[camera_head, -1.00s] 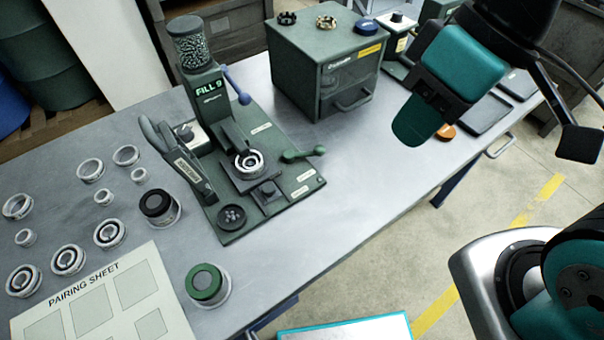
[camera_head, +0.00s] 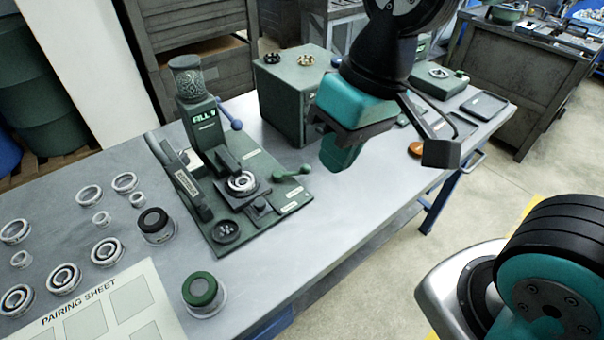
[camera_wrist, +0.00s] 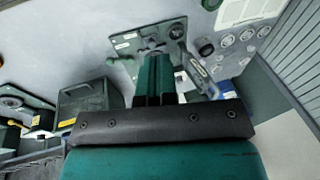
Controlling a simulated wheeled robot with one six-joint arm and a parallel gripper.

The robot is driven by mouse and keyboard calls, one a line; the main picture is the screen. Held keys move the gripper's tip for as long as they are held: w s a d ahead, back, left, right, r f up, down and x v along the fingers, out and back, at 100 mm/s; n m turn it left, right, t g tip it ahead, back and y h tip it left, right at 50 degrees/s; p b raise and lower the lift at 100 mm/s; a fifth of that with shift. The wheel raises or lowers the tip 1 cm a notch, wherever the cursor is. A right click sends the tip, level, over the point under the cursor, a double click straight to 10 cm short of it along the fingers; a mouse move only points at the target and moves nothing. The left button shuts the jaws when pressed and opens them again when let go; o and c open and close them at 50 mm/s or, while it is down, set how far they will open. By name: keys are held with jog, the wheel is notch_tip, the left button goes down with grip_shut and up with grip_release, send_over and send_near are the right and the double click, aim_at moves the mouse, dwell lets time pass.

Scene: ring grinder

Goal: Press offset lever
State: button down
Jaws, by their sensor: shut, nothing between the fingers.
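The green fixture (camera_head: 270,207) stands on the grey bench with a "FILL 9" dispenser column (camera_head: 205,125). A long dark lever with a pale label (camera_head: 188,185) leans upright at its left; the label is too small to read. A blue-knobbed lever (camera_head: 232,119) is on the column, and a green-handled lever (camera_head: 292,173) is at the right edge. A bearing ring (camera_head: 241,183) sits in the middle. My gripper (camera_head: 338,163) is shut and empty, above the bench right of the fixture, touching no lever. In the wrist view its fingers (camera_wrist: 155,80) partly cover the fixture (camera_wrist: 135,42).
A green box (camera_head: 290,90) stands behind the fixture, close to my gripper in the picture. Loose rings (camera_head: 63,278), a black-topped cup (camera_head: 156,224), a green-topped cup (camera_head: 202,292) and the pairing sheet (camera_head: 95,315) lie left and front. Bare bench lies right of the fixture.

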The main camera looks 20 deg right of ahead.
aim_at(303, 169)
jog(key=w+f+m+t+h+b, duration=0.2)
jog(key=w+f+m+h+b, duration=0.3)
jog(key=w+f+m, duration=0.5)
jog(key=w+f, duration=0.4)
jog(key=w, duration=0.1)
jog(key=shift+w, duration=0.2)
jog(key=shift+d, duration=0.1)
jog(key=x, duration=1)
jog(key=shift+w+p, duration=0.1)
jog(key=shift+p, duration=0.3)
jog(key=shift+w+d+f+p, duration=0.1)
jog(key=shift+w+d+p, duration=0.2)
jog(key=shift+w, duration=0.25)
jog(key=shift+w+d+p, duration=0.2)
jog(key=shift+w+d, duration=0.15)
jog(key=shift+w, duration=0.25)
jog(key=shift+w+d+f, duration=0.25)
jog(key=shift+w+d, duration=0.05)
jog(key=shift+w, duration=0.25)
jog(key=shift+w, duration=0.1)
